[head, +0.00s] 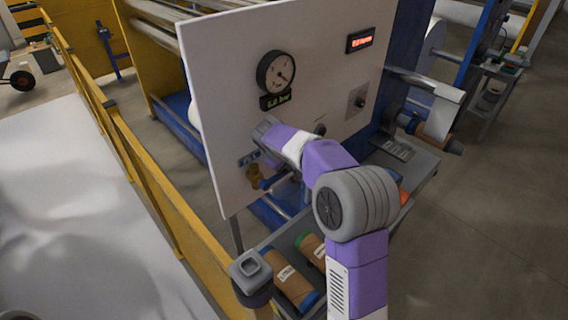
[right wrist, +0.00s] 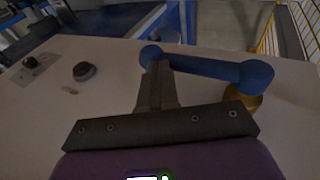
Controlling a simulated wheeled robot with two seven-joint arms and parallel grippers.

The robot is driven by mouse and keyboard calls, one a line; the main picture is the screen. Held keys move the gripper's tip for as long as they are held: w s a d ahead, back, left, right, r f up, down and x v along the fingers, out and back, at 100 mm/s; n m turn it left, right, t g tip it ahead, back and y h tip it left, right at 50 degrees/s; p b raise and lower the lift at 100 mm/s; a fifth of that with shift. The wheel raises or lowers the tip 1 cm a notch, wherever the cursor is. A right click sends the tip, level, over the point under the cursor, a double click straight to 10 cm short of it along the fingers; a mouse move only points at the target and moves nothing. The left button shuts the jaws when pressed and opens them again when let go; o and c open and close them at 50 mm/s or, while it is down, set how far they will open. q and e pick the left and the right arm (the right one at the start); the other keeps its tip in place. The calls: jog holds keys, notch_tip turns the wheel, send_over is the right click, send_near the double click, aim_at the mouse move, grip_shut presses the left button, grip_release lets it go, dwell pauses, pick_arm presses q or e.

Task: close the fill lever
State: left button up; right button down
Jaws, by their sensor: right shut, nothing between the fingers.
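The fill lever (head: 271,182) is a blue bar with rounded ends at the lower left of the white panel. It is joined to a brass valve (head: 253,174) at its left end in the head view. In the right wrist view the blue lever (right wrist: 215,68) runs from the brass fitting (right wrist: 245,98) to a free knob at left. My right gripper (right wrist: 157,66) is shut and empty, its fingertips at the bar near that free end. I cannot tell whether they touch. In the head view my own wrist hides the fingertips. My left gripper is out of view.
The white panel (head: 225,70) carries a round gauge (head: 276,71), a red display (head: 360,40) and a black knob (head: 360,101). Rollers (head: 289,280) lie on a tray below. A grey post (head: 250,268) stands in front, and a yellow railing (head: 150,175) runs along the left.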

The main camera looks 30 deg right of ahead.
jog(key=shift+s+f, duration=0.1)
jog(key=shift+f, duration=0.2)
dwell(0.4)
jog(key=shift+d+r+p, duration=0.1)
jog(key=shift+r+p, duration=0.2)
jog(key=shift+r, duration=0.25)
notch_tip(320, 180, up, 13)
jog(key=s+p, duration=0.2)
jog(key=shift+s+d, duration=0.15)
jog(key=shift+s, duration=0.1)
